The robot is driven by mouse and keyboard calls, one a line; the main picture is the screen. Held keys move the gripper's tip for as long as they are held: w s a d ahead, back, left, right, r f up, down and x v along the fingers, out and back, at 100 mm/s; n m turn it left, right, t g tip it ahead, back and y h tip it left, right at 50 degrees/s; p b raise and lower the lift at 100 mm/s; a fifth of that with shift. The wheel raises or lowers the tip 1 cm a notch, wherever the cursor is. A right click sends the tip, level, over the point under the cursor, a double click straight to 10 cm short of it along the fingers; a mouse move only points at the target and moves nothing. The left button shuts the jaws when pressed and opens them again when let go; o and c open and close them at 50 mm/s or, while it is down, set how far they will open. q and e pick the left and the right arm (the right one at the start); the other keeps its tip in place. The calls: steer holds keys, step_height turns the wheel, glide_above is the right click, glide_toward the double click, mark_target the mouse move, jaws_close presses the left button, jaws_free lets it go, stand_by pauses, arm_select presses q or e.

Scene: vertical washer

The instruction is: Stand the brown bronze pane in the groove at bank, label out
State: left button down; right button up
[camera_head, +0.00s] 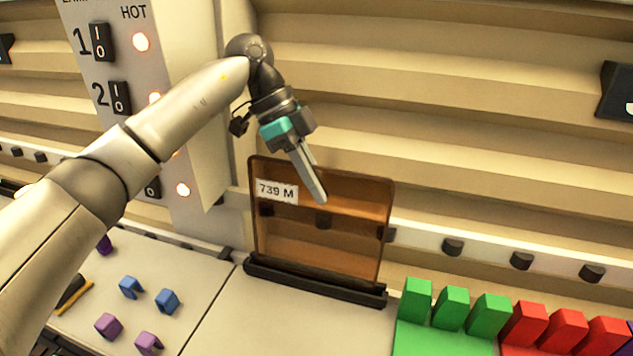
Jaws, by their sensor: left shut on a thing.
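The brown bronze pane (330,235) is see-through and stands nearly upright, leaning slightly in view. Its lower edge meets the black grooved holder (315,283); whether it is fully seated is hard to tell. A white label (277,191) reading "739 M" is at the pane's upper left, facing me and readable. My left gripper (316,188) reaches down over the pane's top edge and is shut on it, one finger showing in front. The other finger is not clearly visible. My right gripper is out of view.
Green blocks (451,307) and red blocks (563,328) stand at the lower right. Small blue clips (167,301) and purple clips (108,325) lie at the lower left. A switch panel (125,60) with lit lamps rises at the left. Bare counter (270,325) lies before the holder.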

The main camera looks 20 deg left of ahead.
arm_select(q)
steer(key=shift+s+f+b, duration=0.1)
steer(key=shift+f+b, duration=0.25)
steer(key=shift+f, duration=0.5)
stand_by(1.0)
steer(key=c, duration=1)
jaws_free()
steer(key=shift+o, duration=0.4)
steer(key=shift+s+f, duration=0.1)
steer(key=shift+f, duration=0.1)
step_height(320, 180, up, 20)
steer(key=shift+r, duration=0.15)
